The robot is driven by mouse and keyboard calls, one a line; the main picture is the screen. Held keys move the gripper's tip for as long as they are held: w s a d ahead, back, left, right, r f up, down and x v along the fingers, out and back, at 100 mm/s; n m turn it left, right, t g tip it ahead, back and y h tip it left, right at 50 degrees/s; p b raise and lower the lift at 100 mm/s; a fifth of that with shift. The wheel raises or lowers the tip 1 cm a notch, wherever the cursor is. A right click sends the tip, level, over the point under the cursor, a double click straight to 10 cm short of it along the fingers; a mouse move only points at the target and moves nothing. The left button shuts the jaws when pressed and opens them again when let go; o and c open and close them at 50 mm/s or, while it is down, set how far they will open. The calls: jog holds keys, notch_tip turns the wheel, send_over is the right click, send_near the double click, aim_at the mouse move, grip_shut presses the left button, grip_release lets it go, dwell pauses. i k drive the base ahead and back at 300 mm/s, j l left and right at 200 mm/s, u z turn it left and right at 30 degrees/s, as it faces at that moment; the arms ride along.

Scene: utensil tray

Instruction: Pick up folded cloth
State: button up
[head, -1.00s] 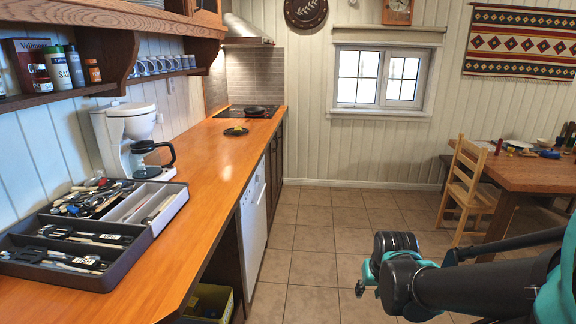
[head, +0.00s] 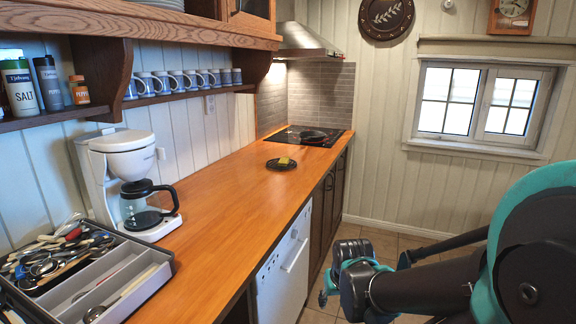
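A small yellow-green piece (head: 284,161) lies on a round black plate or trivet (head: 273,165) on the wooden counter, short of the cooktop. It may be the folded cloth, but it is too small to be sure. No other cloth is clear in the head view. My arm reaches in from the right, and my gripper (head: 328,287) seems to be at its far end, beside the counter front and well apart from the plate. Its fingers are small and partly hidden by the arm, so their opening does not show.
A utensil tray (head: 163,262) full of cutlery stands at the front left. A coffee maker (head: 122,150) with a glass pot is behind it. A black cooktop (head: 300,136) is at the far end. The counter (head: 225,200) between is clear. A shelf (head: 170,99) with mugs hangs above.

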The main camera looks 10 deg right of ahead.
aim_at(283, 161)
jog(key=i+l+u, duration=0.15)
jog(key=u, duration=0.3)
jog(key=i+l+u, duration=0.1)
jog(key=l+u, duration=0.35)
jog(key=i+l+u, duration=0.2)
jog(key=l, duration=0.25)
jog(key=l+u, duration=0.2)
jog(key=l, duration=0.3)
jog(key=k+j, duration=0.05)
